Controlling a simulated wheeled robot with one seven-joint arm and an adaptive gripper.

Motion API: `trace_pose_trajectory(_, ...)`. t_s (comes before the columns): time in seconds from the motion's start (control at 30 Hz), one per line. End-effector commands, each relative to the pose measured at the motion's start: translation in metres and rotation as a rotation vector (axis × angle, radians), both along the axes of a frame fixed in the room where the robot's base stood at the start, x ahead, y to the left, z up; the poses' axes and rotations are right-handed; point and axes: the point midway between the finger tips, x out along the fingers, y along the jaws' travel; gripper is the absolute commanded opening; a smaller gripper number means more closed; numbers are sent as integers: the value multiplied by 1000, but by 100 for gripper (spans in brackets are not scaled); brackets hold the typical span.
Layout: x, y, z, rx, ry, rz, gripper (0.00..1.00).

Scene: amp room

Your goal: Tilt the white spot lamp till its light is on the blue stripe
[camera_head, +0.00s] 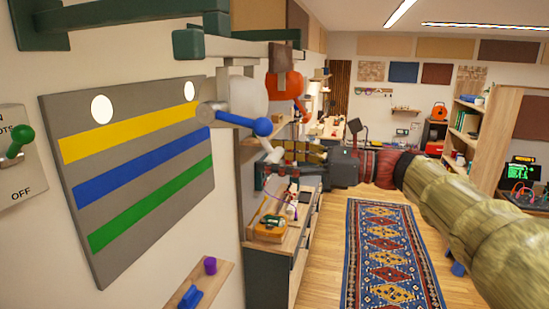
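The white spot lamp (246,98) hangs from a dark green bracket, partly in front of the striped board's right edge. The grey board has a yellow stripe on top, a blue stripe (140,179) in the middle and a green stripe below. Two white light spots lie on the grey above or at the yellow stripe, one left (101,109) and one right (189,91). My gripper (290,151) appears right of and below the handle, apart from it; its finger opening is too small to tell.
An orange lamp (285,86) hangs just behind the white one. A switch with a green knob (20,138) is at the far left. A small wooden shelf (211,282) below the board holds purple and blue pieces. A bench stands behind; the rug (388,265) is clear.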

Motion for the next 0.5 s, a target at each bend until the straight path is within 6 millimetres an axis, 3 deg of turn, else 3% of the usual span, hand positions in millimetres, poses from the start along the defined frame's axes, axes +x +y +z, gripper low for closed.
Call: trace_pose_trajectory(0.5,0,0,0,0,0,0,40)
